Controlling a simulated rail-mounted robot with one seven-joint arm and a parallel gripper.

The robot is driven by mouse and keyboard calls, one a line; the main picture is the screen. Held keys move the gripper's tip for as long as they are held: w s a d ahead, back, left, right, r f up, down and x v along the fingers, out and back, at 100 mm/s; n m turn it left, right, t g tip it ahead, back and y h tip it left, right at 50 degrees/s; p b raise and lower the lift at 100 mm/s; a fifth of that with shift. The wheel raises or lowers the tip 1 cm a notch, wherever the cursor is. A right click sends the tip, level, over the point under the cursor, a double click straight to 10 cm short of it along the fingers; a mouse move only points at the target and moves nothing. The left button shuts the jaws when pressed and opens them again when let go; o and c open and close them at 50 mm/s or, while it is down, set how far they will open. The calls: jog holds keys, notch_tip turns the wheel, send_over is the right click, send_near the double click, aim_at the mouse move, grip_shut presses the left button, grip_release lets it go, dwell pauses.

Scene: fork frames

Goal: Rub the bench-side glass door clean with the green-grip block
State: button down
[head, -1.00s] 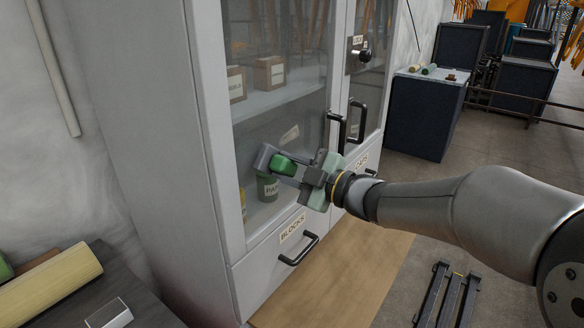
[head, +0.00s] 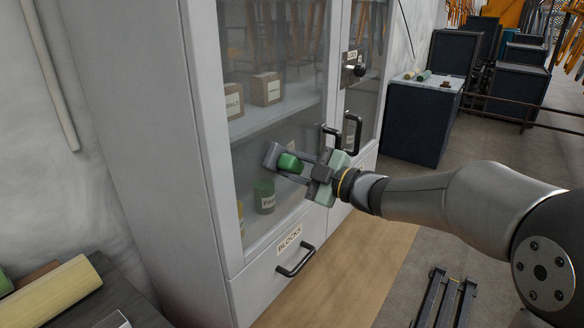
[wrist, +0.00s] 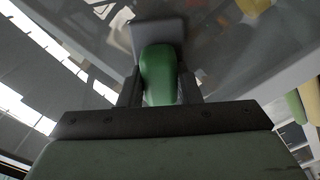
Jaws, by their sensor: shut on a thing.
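My gripper (head: 296,164) is shut on the green grip of the block (head: 289,163). The block's grey pad (head: 271,155) lies flat toward the lower part of the left glass door (head: 258,130) and seems to touch it. The wrist view also shows the green grip (wrist: 158,74) between my two fingers, with the grey pad (wrist: 158,34) beyond it against the glass. Whether the whole pad face meets the glass is hidden. The glass looks hazy.
Behind the glass are cardboard boxes (head: 266,89) and a green can (head: 264,196). Black door handles (head: 352,132) stand out just right of my gripper. A drawer marked BLOCKS (head: 288,252) is below. A dark bench (head: 75,308) with a yellow roll stands at the lower left.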

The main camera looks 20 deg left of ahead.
aim_at(272, 170)
jog(key=shift+w+d+p, duration=0.35)
jog(key=shift+w+d, duration=0.1)
jog(key=shift+w, duration=0.65)
jog(key=shift+w+d+p, duration=0.35)
jog(key=shift+w+d, duration=0.05)
jog(key=shift+w, duration=0.65)
jog(key=shift+w+d+p, duration=0.35)
jog(key=shift+w+d, duration=0.1)
jog(key=shift+w, duration=0.95)
jog(key=shift+s+a, duration=0.1)
jog(key=shift+s, duration=0.05)
jog(key=shift+s+a+b, duration=0.3)
jog(key=shift+s+b, duration=0.05)
jog(key=shift+s, duration=0.3)
jog(key=shift+s+a+b, duration=0.3)
jog(key=shift+s+b, duration=0.1)
jog(key=shift+s, duration=0.3)
jog(key=shift+s+a+b, duration=0.3)
jog(key=shift+s+b, duration=0.05)
jog(key=shift+s, duration=0.3)
jog(key=s+b, duration=0.1)
jog(key=s, duration=0.1)
jog(key=s+a, duration=0.1)
jog(key=s, duration=0.1)
jog(key=s+a+b, duration=0.1)
jog(key=s, duration=0.1)
jog(key=shift+s+a+b, duration=0.1)
jog(key=shift+s+b, duration=0.2)
jog(key=shift+s, duration=0.05)
jog(key=v, duration=0.6)
